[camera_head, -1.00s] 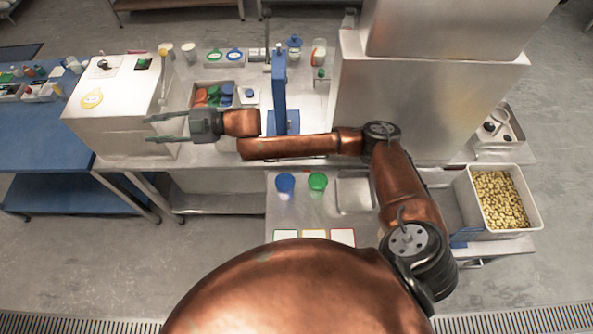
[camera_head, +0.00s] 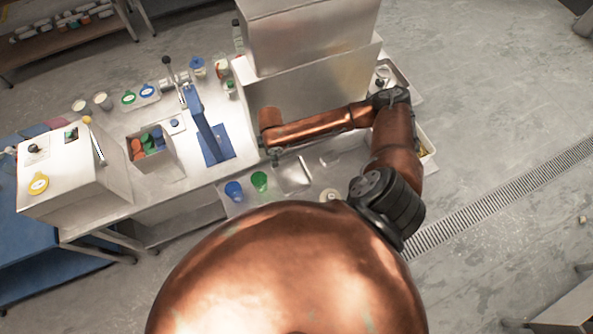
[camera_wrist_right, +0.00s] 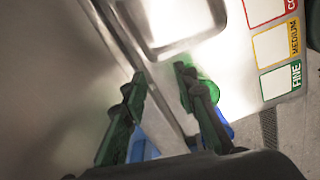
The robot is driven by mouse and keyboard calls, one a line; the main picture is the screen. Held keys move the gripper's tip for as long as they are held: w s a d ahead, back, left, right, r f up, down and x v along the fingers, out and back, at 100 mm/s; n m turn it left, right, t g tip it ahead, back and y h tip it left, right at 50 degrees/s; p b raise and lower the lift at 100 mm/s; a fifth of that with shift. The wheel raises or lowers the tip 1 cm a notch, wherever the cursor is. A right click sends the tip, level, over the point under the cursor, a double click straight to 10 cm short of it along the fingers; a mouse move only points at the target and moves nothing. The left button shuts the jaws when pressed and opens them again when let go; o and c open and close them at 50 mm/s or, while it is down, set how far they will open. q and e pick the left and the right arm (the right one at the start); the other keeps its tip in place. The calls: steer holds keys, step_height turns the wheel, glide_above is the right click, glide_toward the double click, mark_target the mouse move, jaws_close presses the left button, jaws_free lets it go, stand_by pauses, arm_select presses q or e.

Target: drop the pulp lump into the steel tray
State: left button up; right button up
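A shallow recessed steel tray (camera_head: 292,174) lies on the bench right of the green cup. It also shows at the top of the right wrist view (camera_wrist_right: 185,45). My right gripper (camera_wrist_right: 160,75) points down over the bench with its green fingers apart. I see nothing between the fingers. In the head view the right gripper (camera_head: 273,155) is small and partly hidden by its arm, just behind the tray. I cannot make out the pulp lump in either view. My left gripper is not in view.
A blue cup (camera_head: 234,191) and a green cup (camera_head: 259,181) stand left of the tray. A blue lever press (camera_head: 208,130) stands behind them. A large steel housing (camera_head: 310,85) rises behind my right arm. Grind cards (camera_wrist_right: 277,45) lie near the bench edge.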

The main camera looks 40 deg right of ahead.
steer(key=s+d+r+g+h+p, duration=0.1)
steer(key=s+d, duration=0.3)
steer(key=shift+m, duration=0.3)
steer(key=f+b, duration=0.4)
steer(key=b, duration=0.1)
steer(key=f+b, duration=0.1)
steer(key=b, duration=0.1)
steer(key=shift+s+d+f+b, duration=0.25)
steer(key=shift+d+f+b, duration=0.05)
steer(key=shift+f+b, duration=0.1)
steer(key=o, duration=0.6)
steer(key=shift+c, duration=0.2)
step_height(320, 180, up, 12)
steer(key=a, duration=0.1)
steer(key=shift+w, duration=0.35)
